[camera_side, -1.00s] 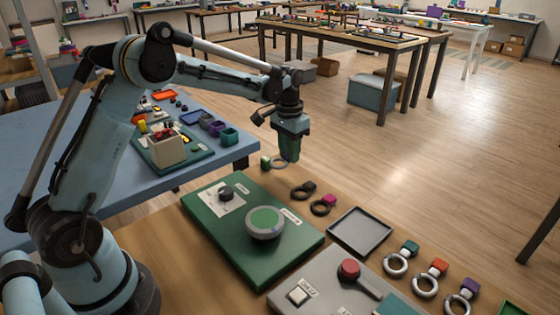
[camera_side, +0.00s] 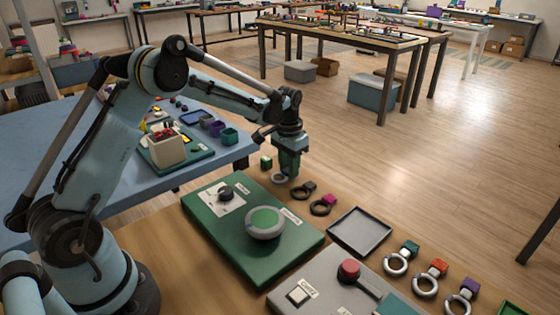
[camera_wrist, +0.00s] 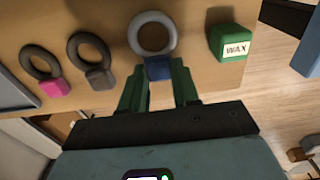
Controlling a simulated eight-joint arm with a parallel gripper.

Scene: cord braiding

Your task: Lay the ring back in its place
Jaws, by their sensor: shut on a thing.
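A light grey ring (camera_wrist: 152,33) with a blue block (camera_wrist: 158,68) as its tab is in the wrist view. My gripper (camera_wrist: 158,84) has its green fingers shut on the blue block. In the side view, my gripper (camera_side: 289,172) points down at the far edge of the brown table, and the grey ring (camera_side: 279,178) shows beside the fingertips. The ring is at or just above the table top; I cannot tell whether it touches. The blue block is hidden in the side view.
The green WAX block (camera_wrist: 232,43) stands close to the right of the ring in the wrist view. Two dark rings, with a grey-brown tab (camera_wrist: 100,78) and a pink tab (camera_wrist: 54,88), lie to its left. A green board (camera_side: 215,230) and an empty tray (camera_side: 345,248) lie nearer.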

